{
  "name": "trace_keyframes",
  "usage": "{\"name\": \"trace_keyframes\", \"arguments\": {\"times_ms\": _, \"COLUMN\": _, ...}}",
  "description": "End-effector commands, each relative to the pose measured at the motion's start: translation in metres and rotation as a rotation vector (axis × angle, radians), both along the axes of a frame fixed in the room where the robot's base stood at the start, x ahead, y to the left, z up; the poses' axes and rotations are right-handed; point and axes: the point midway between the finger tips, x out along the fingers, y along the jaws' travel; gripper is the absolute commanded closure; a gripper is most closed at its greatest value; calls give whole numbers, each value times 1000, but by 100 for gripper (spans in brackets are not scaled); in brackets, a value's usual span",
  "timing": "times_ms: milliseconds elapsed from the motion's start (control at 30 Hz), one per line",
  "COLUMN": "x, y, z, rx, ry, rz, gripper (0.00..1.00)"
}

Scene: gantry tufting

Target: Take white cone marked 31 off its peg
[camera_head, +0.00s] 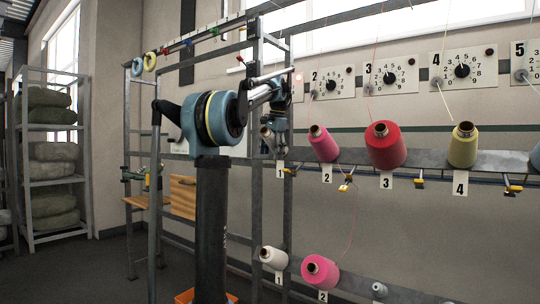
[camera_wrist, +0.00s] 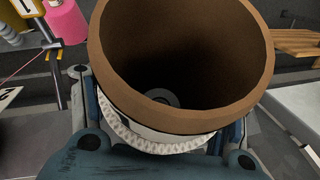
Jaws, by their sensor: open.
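In the head view, a pale cone (camera_head: 266,134) sits on the upper rail at the card marked 1, partly hidden by my gripper (camera_head: 278,128). In the wrist view, a cone's brown tube mouth (camera_wrist: 180,128) fills the middle, with a white ribbed band of yarn (camera_wrist: 150,141) below it. My gripper's blue fingers show on both sides of this cone; contact cannot be made out. The peg's grey end shows inside the tube. A second white cone (camera_head: 274,259) sits on the lower rail above another card marked 1. No number 31 is readable.
On the upper rail stand a pink cone (camera_head: 323,144), a red cone (camera_head: 386,146) and a yellow cone (camera_head: 463,146). Another pink cone (camera_head: 320,271) sits on the lower rail. Thin threads run upward past the dial panels. A steel frame post (camera_head: 287,210) stands close by my arm.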

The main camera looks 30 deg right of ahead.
Motion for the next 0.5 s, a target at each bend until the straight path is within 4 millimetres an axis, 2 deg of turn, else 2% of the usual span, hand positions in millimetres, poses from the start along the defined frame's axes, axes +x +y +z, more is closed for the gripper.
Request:
{"name": "trace_keyframes", "arguments": {"times_ms": 167, "x": 0, "y": 0, "z": 0, "rx": 0, "ry": 0, "rz": -1, "gripper": 30}}
{"name": "trace_keyframes", "arguments": {"times_ms": 267, "x": 0, "y": -1, "z": 0, "rx": 0, "ry": 0, "rz": -1, "gripper": 48}}
{"name": "trace_keyframes", "arguments": {"times_ms": 400, "x": -1, "y": -1, "z": 0, "rx": 0, "ry": 0, "rz": -1, "gripper": 80}}
{"name": "trace_keyframes", "arguments": {"times_ms": 500, "x": -1, "y": -1, "z": 0, "rx": 0, "ry": 0, "rz": -1, "gripper": 82}}
